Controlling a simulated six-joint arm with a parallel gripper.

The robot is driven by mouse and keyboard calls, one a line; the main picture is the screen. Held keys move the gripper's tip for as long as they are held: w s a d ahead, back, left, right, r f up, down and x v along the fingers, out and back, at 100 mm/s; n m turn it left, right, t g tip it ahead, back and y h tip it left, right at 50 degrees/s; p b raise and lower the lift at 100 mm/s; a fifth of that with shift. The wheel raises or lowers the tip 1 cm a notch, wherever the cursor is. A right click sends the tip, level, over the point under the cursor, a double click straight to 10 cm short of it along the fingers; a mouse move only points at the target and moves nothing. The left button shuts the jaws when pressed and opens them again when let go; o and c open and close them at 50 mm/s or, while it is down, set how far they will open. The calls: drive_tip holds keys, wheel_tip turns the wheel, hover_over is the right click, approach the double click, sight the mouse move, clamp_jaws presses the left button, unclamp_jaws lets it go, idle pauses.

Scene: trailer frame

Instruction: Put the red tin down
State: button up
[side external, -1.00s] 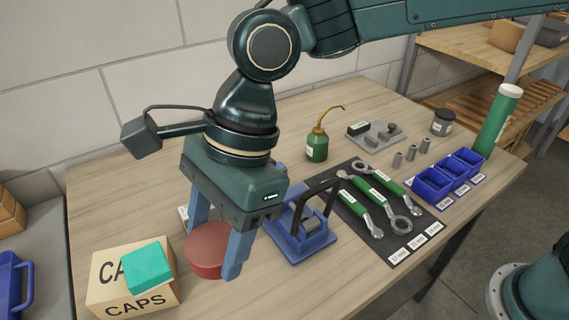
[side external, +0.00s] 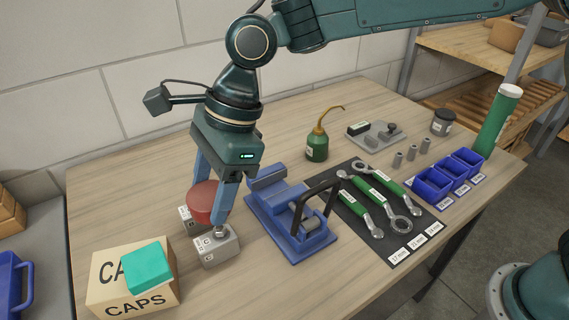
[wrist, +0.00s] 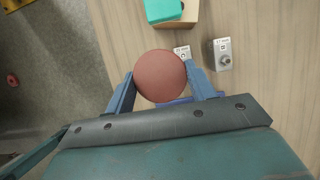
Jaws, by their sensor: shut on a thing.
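The red tin (side external: 201,203) is round and held between the two blue fingers of my gripper (side external: 209,212). In the wrist view the tin (wrist: 160,76) sits between the fingertips of my gripper (wrist: 160,82), which is shut on it. A second grey labelled piece (side external: 187,219) is partly hidden behind the tin.
A cardboard CAPS box (side external: 135,285) with a teal block (side external: 147,267) stands at front left. A blue vise-like fixture (side external: 290,215) is close on the right. Wrenches lie on a dark mat (side external: 383,238) further right. An oil can (side external: 317,147) stands behind. The wooden table (side external: 120,200) is bare at left.

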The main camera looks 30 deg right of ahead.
drive_tip(key=w+d+f+m+t, duration=0.1)
drive_tip(key=w+d+f+m, duration=0.1)
drive_tip(key=w+d, duration=0.35)
drive_tip(key=w+d+f+m, duration=0.1)
drive_tip(key=w+d+f, duration=0.15)
drive_tip(key=w, duration=0.55)
drive_tip(key=m+t, duration=0.1)
drive_tip(key=m, duration=0.3)
hover_over(270, 158)
wheel_tip(270, 158, down, 5)
drive_tip(key=shift+t+h, duration=0.3)
drive_tip(key=shift+a+f, duration=0.1)
drive_tip(key=shift+f, duration=4)
drive_tip(key=shift+f, duration=0.1)
drive_tip(key=o, duration=1)
drive_tip(key=v, duration=1.2)
